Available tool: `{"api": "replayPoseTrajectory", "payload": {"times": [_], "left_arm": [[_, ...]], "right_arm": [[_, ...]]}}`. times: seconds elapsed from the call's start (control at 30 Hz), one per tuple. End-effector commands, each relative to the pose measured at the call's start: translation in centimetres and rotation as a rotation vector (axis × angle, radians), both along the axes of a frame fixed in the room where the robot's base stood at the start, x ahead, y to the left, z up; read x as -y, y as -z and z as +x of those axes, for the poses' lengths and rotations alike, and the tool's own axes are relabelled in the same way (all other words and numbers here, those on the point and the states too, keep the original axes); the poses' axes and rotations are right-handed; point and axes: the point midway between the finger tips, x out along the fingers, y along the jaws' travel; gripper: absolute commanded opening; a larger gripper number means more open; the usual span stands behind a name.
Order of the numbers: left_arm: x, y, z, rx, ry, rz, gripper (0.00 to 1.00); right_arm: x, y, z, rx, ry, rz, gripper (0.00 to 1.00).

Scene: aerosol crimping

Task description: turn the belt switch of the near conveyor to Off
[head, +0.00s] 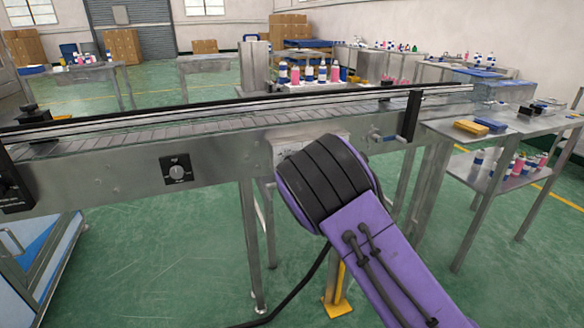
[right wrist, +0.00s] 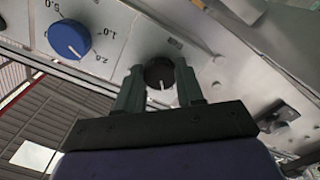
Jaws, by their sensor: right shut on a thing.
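The near conveyor (head: 100,170) runs across the head view. A light control box (head: 284,147) on its side is partly hidden by my right arm. In the right wrist view, my right gripper (right wrist: 160,88) is shut on a black knob (right wrist: 159,70) on a light metal panel, one finger on each side. A white pointer line on the knob points toward the gripper's base. The knob's markings cannot be read. The gripper is hidden in the head view. A black plate with a round grey knob (head: 177,172) sits further left on the conveyor. My left gripper is out of view.
A blue dial (right wrist: 69,39) with a number scale sits left of the gripped knob. A crank handle (head: 388,137) and a black bracket (head: 411,115) are right of my arm. A steel table (head: 480,130) with yellow and blue blocks stands at the right.

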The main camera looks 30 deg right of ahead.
Motion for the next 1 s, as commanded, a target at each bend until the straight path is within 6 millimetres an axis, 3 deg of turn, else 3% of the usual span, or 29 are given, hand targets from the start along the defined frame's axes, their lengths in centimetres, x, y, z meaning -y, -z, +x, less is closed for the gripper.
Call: {"api": "replayPoseTrajectory", "payload": {"times": [0.4,0.9,0.93,1.0], "left_arm": [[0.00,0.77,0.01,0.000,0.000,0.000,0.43],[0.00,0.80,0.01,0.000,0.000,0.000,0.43],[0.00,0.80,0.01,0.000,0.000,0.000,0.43],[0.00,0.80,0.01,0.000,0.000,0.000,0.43]], "right_arm": [[-0.01,0.11,-0.02,-0.040,0.000,-0.162,0.07],[-0.02,0.09,-0.03,-0.046,0.000,-0.181,0.07],[-0.03,0.10,-0.02,-0.046,0.000,-0.181,0.41],[-0.02,0.09,-0.03,-0.046,0.000,-0.180,0.63]]}}
